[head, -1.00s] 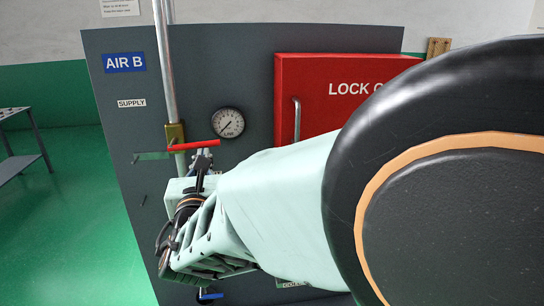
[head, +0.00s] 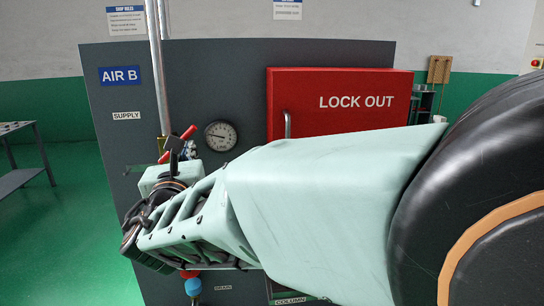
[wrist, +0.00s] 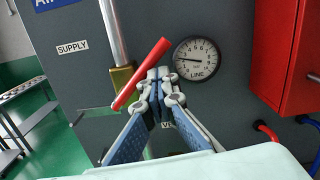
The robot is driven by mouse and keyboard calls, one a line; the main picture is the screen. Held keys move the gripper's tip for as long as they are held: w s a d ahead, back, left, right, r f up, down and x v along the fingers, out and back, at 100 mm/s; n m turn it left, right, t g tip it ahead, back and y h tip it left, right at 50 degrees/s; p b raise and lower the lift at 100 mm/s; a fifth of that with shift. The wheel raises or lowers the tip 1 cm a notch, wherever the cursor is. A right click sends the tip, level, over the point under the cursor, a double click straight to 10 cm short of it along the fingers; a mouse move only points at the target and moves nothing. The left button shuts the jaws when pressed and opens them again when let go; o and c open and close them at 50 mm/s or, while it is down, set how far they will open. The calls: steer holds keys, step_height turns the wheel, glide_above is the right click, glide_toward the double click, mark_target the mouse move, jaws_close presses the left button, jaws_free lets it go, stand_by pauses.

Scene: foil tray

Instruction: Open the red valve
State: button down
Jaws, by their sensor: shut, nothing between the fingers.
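The red valve handle (wrist: 139,76) is a straight bar on the pipe's brass valve body (wrist: 121,80). In the wrist view it lies diagonally, upper end to the right. My gripper (wrist: 157,82) is shut and empty, its fingertips at the right side of the bar near the upper half. They seem to touch or nearly touch it. In the head view the handle (head: 189,132) shows tilted behind my gripper (head: 187,148), which hides its middle.
A round gauge (wrist: 197,59) sits right of the handle, its needle pointing left. A red lock-out box (head: 340,100) stands out from the panel further right.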

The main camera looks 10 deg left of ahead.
steer(key=shift+s+a+r+n, duration=0.2)
steer(key=shift+a+r+n, duration=0.45)
steer(key=shift+a, duration=0.1)
steer(key=shift+s+a+r+n, duration=0.15)
steer(key=shift+a+r+n, duration=0.45)
steer(key=shift+a+r, duration=0.1)
steer(key=shift+s+a+r+n, duration=0.2)
steer(key=shift+a+r+n, duration=0.45)
steer(key=shift+a, duration=0.1)
steer(key=shift+f, duration=0.1)
